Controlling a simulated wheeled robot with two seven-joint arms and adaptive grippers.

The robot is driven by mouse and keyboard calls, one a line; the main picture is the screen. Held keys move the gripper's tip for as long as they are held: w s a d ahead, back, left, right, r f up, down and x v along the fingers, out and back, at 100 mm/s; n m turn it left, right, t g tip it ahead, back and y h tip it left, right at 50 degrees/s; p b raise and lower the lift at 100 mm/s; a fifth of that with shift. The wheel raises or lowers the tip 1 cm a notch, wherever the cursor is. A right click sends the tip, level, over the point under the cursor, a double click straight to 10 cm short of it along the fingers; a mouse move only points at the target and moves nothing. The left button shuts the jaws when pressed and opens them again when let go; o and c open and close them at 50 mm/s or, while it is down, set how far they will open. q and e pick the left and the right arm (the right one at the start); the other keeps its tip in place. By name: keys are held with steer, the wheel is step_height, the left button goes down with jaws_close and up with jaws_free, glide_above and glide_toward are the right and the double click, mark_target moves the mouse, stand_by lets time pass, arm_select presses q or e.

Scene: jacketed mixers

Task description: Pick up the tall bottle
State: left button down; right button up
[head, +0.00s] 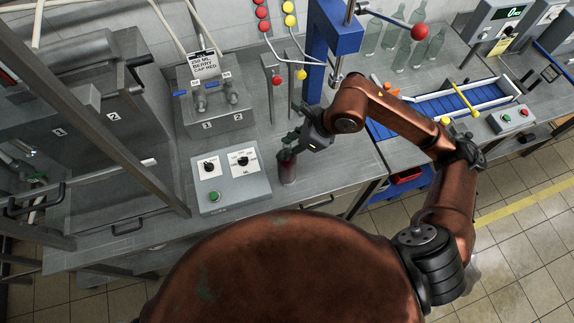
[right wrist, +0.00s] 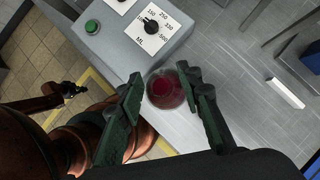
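The tall bottle (head: 287,168) is clear, with dark red contents, and stands upright on the metal bench, right of the dial control box. Its upper part is partly hidden by my right gripper (head: 291,139) in the head view. In the right wrist view the bottle (right wrist: 166,89) is seen from above, between the two dark green fingers of my right gripper (right wrist: 163,85). The fingers are apart, with a gap showing on the left side of the bottle; the right finger is very close to it, and I cannot tell if it touches. My left gripper is not in view.
The control box (head: 230,179) with dials and a green button stands close left of the bottle. A two-nozzle dispenser (head: 214,105) is behind it. A blue column (head: 324,45) rises behind my right arm. A blue conveyor (head: 452,102) and several clear bottles (head: 403,52) are at right.

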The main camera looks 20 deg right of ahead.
jaws_close()
steer(key=shift+r, duration=0.1)
stand_by(0.6)
